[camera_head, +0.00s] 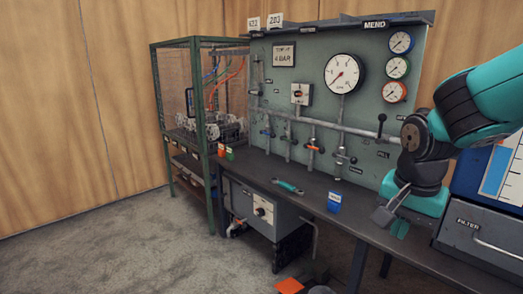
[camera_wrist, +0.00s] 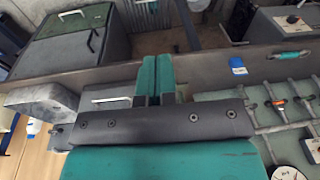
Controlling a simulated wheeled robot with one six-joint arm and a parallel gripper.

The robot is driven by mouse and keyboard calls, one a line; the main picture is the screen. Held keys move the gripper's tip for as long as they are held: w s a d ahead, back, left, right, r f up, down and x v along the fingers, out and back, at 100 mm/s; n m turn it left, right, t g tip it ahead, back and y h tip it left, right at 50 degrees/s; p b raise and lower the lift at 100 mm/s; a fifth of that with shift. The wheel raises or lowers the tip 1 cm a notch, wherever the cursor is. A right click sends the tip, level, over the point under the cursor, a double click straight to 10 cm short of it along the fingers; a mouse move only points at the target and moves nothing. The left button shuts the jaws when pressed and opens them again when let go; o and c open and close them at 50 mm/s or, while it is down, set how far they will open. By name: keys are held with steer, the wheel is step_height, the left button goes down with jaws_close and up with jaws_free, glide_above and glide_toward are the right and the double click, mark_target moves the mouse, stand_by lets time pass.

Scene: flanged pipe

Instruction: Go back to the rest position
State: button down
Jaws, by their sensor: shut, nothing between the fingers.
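My gripper (camera_head: 400,229) is at the right of the head view, above the dark bench (camera_head: 312,199) and left of the grey box marked FILTER. Its teal fingers point down. In the wrist view my gripper (camera_wrist: 155,77) shows its two teal fingers side by side, closed together with nothing between them. The flanged pipe (camera_head: 330,126) runs along the green panel (camera_head: 300,85) behind the bench, left of my gripper. My gripper appears apart from the pipe and valves. The wrist view shows pipework (camera_wrist: 285,105) at the right.
The FILTER box (camera_head: 482,240) is close at the right. A green-framed cage (camera_head: 209,130) stands at left. Open carpet (camera_head: 120,245) lies at the front left.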

steer(key=s+a+r+n+g+y, duration=0.1)
steer(key=s+a+r+n+y, duration=0.1)
steer(key=s+a+n, duration=0.55)
steer(key=s+a+r+n+g+y, duration=0.1)
steer(key=s+a+r+n+y, duration=0.15)
steer(key=s+a+n, duration=0.5)
step_height(320, 180, up, 16)
steer(key=s+d+n+p, duration=0.1)
steer(key=d+p, duration=0.1)
steer(key=p, duration=1.5)
steer(key=shift+s+d+p, duration=0.35)
steer(key=shift+d+p, duration=0.05)
